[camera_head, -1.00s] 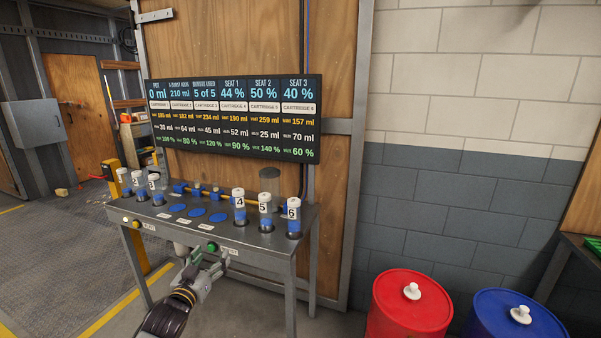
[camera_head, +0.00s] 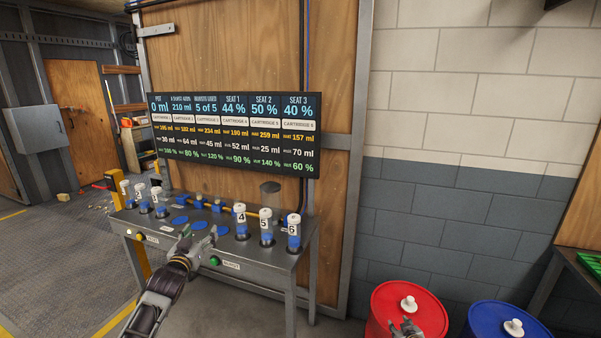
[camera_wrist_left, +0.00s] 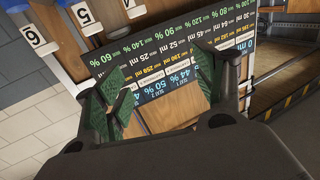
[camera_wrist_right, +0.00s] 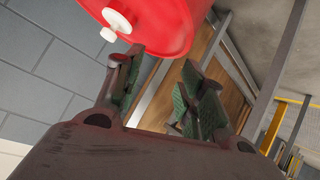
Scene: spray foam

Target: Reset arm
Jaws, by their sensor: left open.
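My left gripper (camera_head: 203,238) is open and empty, above the front part of the metal bench (camera_head: 262,262). In the left wrist view its two green-padded fingers (camera_wrist_left: 158,92) are spread wide, with the display board behind them. My right gripper (camera_head: 405,328) shows at the bottom edge, in front of the red drum (camera_head: 385,315). In the right wrist view its padded fingers (camera_wrist_right: 158,90) are apart with nothing between them, and the red drum (camera_wrist_right: 165,25) is beyond.
White-capped cartridges 4 (camera_head: 240,222), 5 (camera_head: 266,227) and 6 (camera_head: 293,233) stand on the bench's right, with more at its left end. The display board (camera_head: 235,135) is behind. A blue drum (camera_head: 508,322) stands at the lower right.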

